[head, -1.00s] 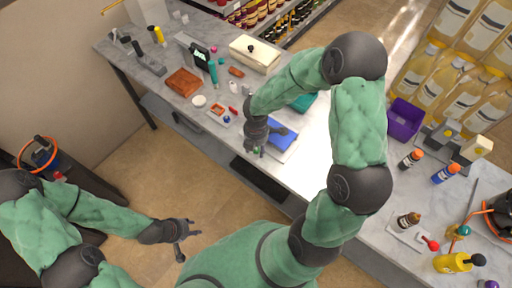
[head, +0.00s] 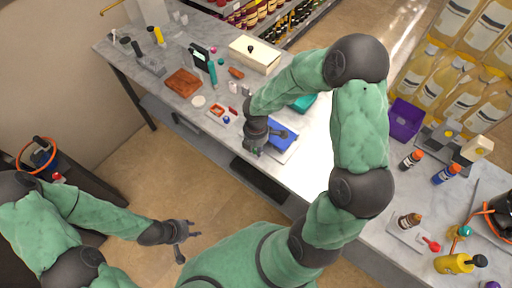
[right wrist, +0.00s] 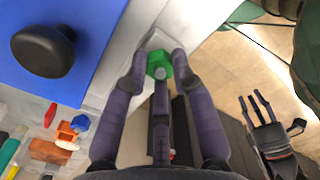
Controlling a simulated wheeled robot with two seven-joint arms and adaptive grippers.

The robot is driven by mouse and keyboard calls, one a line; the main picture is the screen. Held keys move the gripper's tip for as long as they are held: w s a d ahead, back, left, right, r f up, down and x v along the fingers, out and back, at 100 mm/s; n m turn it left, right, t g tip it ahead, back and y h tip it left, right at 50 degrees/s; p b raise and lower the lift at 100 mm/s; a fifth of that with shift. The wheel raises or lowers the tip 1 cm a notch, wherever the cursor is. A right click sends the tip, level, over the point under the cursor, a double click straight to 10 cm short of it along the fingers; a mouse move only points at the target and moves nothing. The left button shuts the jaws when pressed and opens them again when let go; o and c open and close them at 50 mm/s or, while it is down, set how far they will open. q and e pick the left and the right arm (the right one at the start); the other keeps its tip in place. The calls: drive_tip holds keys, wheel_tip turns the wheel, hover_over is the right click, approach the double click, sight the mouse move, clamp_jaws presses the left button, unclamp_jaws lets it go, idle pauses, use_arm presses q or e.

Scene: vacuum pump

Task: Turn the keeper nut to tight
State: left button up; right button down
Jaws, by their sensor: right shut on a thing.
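The keeper nut is a green six-sided nut (right wrist: 159,64) at the edge of a pale block beside the blue plate (right wrist: 85,75). My right gripper (right wrist: 159,70) has its fingers around the nut and is shut on it. In the head view my right gripper (head: 254,148) is at the front edge of the bench, left of the blue plate (head: 284,139), and hides the nut. My left gripper (head: 186,236) is open and empty over the floor. It also shows at the right of the right wrist view (right wrist: 262,108).
A black knob (right wrist: 42,50) stands on the blue plate close to my right gripper. Small red and orange parts, a brown block (head: 183,82) and a cream box (head: 254,53) lie further back on the bench. A purple bin (head: 403,120) and several bottles stand to the right.

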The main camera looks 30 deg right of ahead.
drive_tip(key=m+b, duration=0.2)
drive_tip(key=m, duration=0.4)
drive_tip(key=shift+f, duration=0.1)
drive_tip(key=m+b, duration=0.2)
drive_tip(key=m, duration=0.3)
drive_tip(key=shift+m, duration=0.3)
drive_tip(key=m+b, duration=0.2)
drive_tip(key=m, duration=0.3)
drive_tip(key=m+b, duration=0.2)
drive_tip(key=m, duration=0.3)
drive_tip(key=shift+w+m, duration=0.1)
drive_tip(key=shift+m, duration=0.3)
drive_tip(key=c, duration=1)
unclamp_jaws()
